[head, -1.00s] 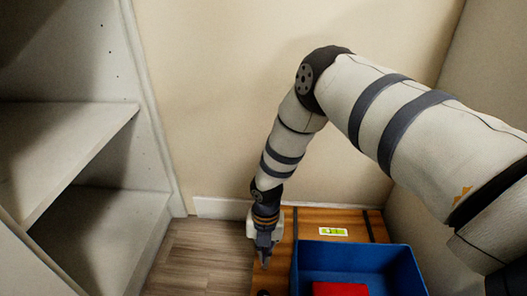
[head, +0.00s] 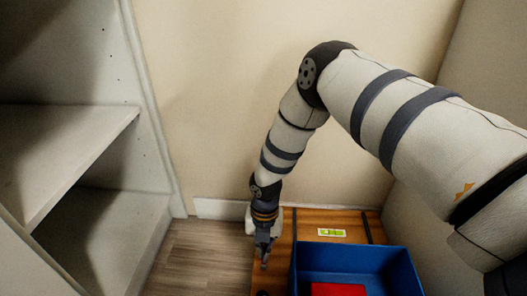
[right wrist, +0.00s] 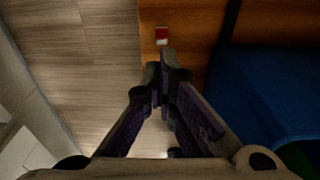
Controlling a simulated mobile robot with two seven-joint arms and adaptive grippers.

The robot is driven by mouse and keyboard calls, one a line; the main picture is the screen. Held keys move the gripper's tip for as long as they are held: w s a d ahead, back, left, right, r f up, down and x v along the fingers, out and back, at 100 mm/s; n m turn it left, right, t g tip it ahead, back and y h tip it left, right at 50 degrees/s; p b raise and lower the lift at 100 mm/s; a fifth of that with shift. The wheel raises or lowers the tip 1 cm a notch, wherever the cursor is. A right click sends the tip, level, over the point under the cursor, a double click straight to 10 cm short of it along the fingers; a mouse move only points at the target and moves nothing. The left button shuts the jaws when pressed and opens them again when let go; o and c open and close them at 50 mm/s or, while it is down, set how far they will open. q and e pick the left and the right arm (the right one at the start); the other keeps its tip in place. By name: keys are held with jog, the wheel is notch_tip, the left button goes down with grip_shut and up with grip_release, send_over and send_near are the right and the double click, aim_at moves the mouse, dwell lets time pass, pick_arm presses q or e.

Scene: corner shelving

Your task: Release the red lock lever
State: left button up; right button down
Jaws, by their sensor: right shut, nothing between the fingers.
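A small red and white piece (right wrist: 161,35), which looks like the lock lever, sits on the orange-brown wooden surface near its edge in the right wrist view. I cannot make it out in the head view. My right gripper (head: 264,262) points down over the left part of the wooden surface (head: 311,217). In the right wrist view its fingertips (right wrist: 165,66) are together with nothing between them. They appear just short of the red and white piece in the picture; I cannot tell the height gap. My left gripper is not in view.
A blue bin (head: 350,258) with a red item (head: 338,289) inside stands on the wood, right of my gripper. A yellow-green label (head: 332,232) lies behind it. White shelving (head: 65,150) stands left. Bare floor (head: 203,250) lies between shelving and wood.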

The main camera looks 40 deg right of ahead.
notch_tip(320, 180, up, 12)
jog(key=shift+w+d, duration=0.3)
jog(key=shift+d, duration=0.15)
jog(key=shift+f, duration=0.15)
